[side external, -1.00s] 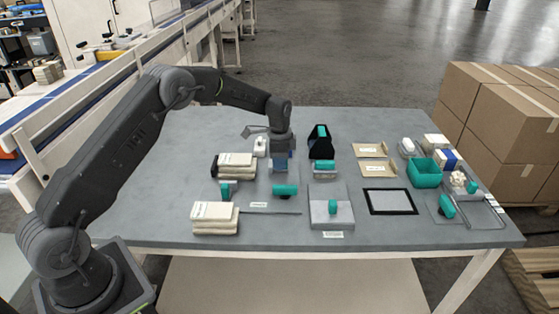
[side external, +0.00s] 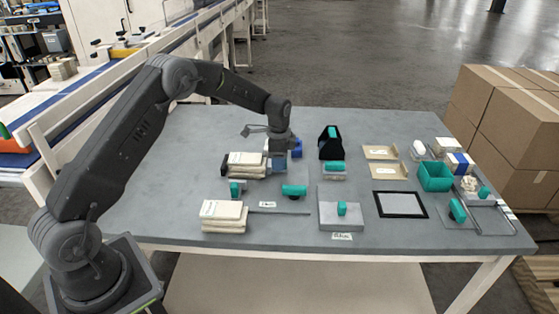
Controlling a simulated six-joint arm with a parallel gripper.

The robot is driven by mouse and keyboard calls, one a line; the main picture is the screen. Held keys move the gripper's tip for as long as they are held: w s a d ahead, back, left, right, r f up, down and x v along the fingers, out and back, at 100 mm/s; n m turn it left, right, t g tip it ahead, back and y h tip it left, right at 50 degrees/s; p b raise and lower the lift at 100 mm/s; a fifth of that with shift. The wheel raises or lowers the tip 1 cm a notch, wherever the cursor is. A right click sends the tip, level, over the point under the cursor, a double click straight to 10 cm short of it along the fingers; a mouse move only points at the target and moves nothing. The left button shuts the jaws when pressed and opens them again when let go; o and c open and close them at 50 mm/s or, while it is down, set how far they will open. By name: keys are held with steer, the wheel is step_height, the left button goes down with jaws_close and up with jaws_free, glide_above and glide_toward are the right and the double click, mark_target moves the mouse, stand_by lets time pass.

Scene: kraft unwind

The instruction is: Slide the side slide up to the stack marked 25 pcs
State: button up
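Two cream-coloured stacks lie at the left of the table: a rear stack (side external: 248,160) against a dark upright piece, and a front stack (side external: 222,210) with a small label on top. The label print is too small to read, so I cannot tell which is marked 25 pcs. A teal handle (side external: 236,188) stands just in front of the rear stack; another teal grip (side external: 293,191) lies to its right. I cannot tell which is the side slide. My gripper (side external: 279,153) points down just right of the rear stack, beside blue parts (side external: 295,149). Its fingers are not clear.
A thin dark bar (side external: 282,212) extends right from the front stack. A grey block with a teal knob (side external: 342,209), a black frame (side external: 400,205) and a teal bin (side external: 435,177) stand further right. The table (side external: 150,215) is bare at far left.

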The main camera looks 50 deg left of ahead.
steer(key=shift+o, duration=0.9)
step_height(320, 180, up, 14)
steer(key=shift+f, duration=0.1)
steer(key=shift+c, duration=0.5)
